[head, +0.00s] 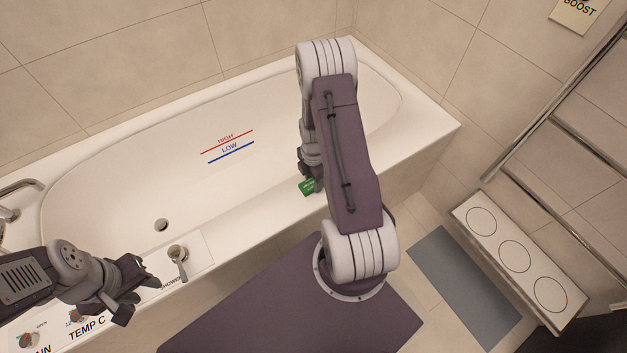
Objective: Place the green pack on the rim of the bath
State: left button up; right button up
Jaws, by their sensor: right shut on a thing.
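The green pack (308,187) shows as a small green piece low beside my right arm, at the front rim of the bath (275,213). My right gripper (309,176) is shut on it and mostly hidden behind my own forearm. Most of the pack is hidden too. I cannot tell whether the pack touches the rim or is just above it. My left gripper (140,292) is at the lower left, over the tap end of the front rim, with its fingers apart and nothing between them.
A shower knob (177,254) stands on the rim beside my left gripper, and a drain knob (27,339) and temperature dial (75,315) lie further left. A spout (20,187) is at the far left. The rim right of my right arm is clear. A white bench (515,255) stands right.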

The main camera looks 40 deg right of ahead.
jog(key=shift+f, duration=0.2)
jog(key=o, duration=1.3)
notch_tip(320, 180, up, 11)
jog(key=p, duration=0.3)
jog(key=s+a+r+m, duration=0.2)
jog(key=a+r+m, duration=0.1)
jog(key=a+m, duration=0.2)
jog(key=s+a+r+m, duration=0.2)
jog(key=a+r+m, duration=0.2)
jog(key=a+m, duration=0.1)
jog(key=s+a+r+m+t, duration=0.1)
jog(key=s+a+r+m, duration=0.2)
jog(key=a+m, duration=0.2)
jog(key=shift+a+r+m, duration=0.25)
jog(key=shift+r+m, duration=0.05)
jog(key=shift+m, duration=0.7)
